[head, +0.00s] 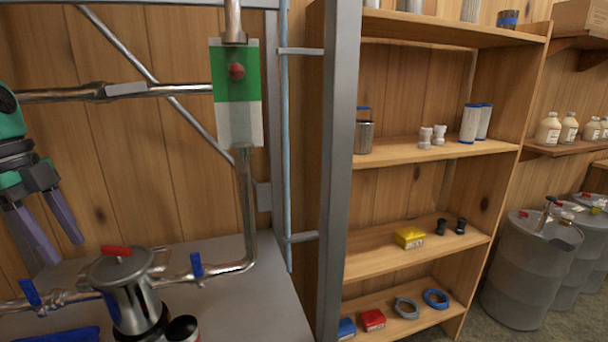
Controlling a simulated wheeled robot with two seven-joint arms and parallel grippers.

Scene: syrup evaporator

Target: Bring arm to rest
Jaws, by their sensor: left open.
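My left gripper (55,232) shows at the left edge in the head view, pointing downward. Its two purple fingers are apart and nothing is between them. It hangs above and to the left of the metal canister (131,298) with a red handle on its lid. It appears apart from the canister and the pipes. My right gripper does not show.
A grey metal post (340,170) stands between the pipework and a wooden shelf (430,152). A vertical pipe carries a green and white panel (236,95). Pipes with blue valve handles (196,265) run over the grey bench (262,305). Grey drums (522,270) stand at right.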

